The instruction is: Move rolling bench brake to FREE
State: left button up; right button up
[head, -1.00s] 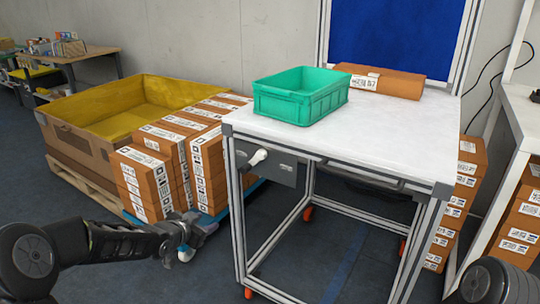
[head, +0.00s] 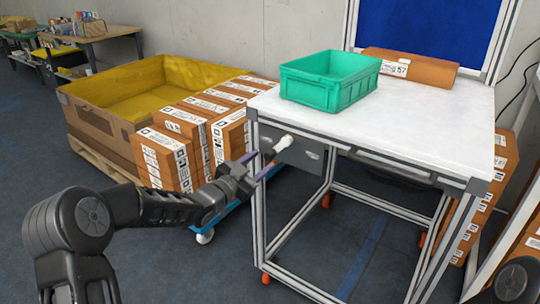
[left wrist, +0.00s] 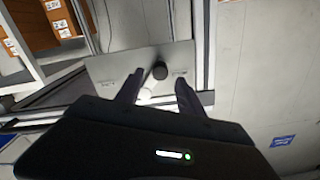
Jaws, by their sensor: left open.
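The rolling bench (head: 420,125) has a white top and a metal frame on orange-wheeled casters. Its brake is a lever with a white grip (head: 283,144) on a grey plate (head: 305,155) under the left end of the top. My left gripper (head: 262,166) is open and empty just left of and below the lever. In the left wrist view, the lever's dark pivot (left wrist: 159,70) and white grip (left wrist: 145,93) show between my open fingers, apart from them as far as I can tell. Labels on the plate (left wrist: 112,72) are too small to read. My right gripper is out of view.
A green bin (head: 328,82) and a cardboard box (head: 410,67) stand on the bench. Stacked boxes (head: 165,158) on a blue dolly (head: 232,204) sit close behind my left arm. A yellow-lined crate (head: 100,122) stands beyond. The front-left floor is clear.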

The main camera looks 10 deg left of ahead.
aim_at(266, 155)
pick_arm(q)
jog(key=x, duration=0.5)
jog(key=shift+w, duration=0.25)
grip_shut()
jog(key=shift+a+r, duration=0.1)
jog(key=shift+r, duration=0.1)
dwell(1.0)
